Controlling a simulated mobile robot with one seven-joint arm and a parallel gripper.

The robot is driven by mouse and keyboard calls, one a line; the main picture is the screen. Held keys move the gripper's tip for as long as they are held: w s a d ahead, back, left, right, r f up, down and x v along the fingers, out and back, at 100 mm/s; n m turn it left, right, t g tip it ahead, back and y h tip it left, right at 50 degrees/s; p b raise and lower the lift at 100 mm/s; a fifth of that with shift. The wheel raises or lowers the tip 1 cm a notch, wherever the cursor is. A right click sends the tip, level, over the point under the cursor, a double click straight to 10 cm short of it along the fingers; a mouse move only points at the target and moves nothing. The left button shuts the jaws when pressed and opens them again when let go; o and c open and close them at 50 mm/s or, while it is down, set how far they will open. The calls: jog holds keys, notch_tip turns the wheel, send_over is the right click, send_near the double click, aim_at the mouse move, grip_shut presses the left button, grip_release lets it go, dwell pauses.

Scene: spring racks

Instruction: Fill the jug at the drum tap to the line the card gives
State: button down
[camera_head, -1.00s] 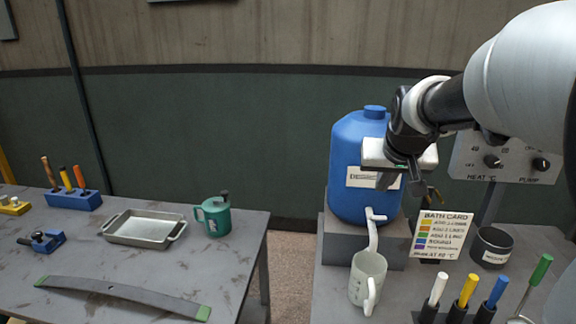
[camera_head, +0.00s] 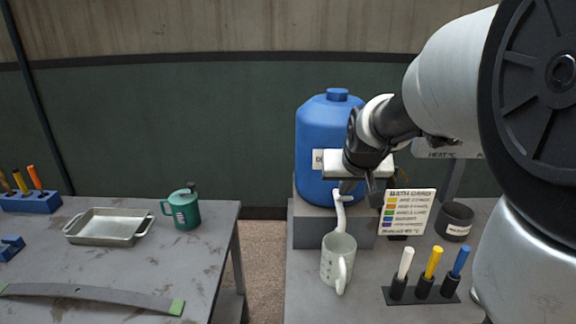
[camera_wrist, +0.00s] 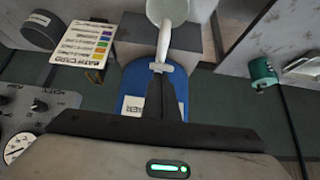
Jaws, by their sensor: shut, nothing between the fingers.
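The blue drum (camera_head: 318,130) stands on a grey block, with a white tap (camera_head: 341,217) at its front. The pale jug (camera_head: 337,262) stands upright on the bench below the tap spout; its contents cannot be made out. The bath card (camera_head: 409,212) stands right of the drum, with coloured squares and lines too small to read. My gripper (camera_head: 360,188) is in front of the drum, just above the tap. In the wrist view my shut, empty fingers (camera_wrist: 161,75) point at the tap handle (camera_wrist: 162,67); I cannot tell whether they touch it.
A dark round pot (camera_head: 455,222) stands right of the card. White, yellow and blue-handled tools stand in a black rack (camera_head: 422,297) at the front. A gap separates the benches.

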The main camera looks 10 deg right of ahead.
jog(key=shift+s+f+b, duration=0.1)
jog(key=shift+f+b, duration=0.2)
jog(key=shift+b, duration=0.2)
jog(key=shift+s+t+b, duration=0.15)
jog(key=shift+t+b, duration=0.15)
jog(key=shift+b, duration=0.1)
jog(key=shift+a+f+b, duration=0.1)
jog(key=shift+b, duration=0.35)
jog(key=s+f+t+b, duration=0.1)
jog(key=b, duration=0.4)
jog(key=s+f+t+b, duration=0.1)
jog(key=t+b, duration=0.1)
jog(key=b, duration=0.3)
jog(key=shift+s+a+f+h+b, duration=0.15)
jog(key=shift+a+f+h+b, duration=0.05)
jog(key=shift+h+b, duration=0.15)
dwell(5.3)
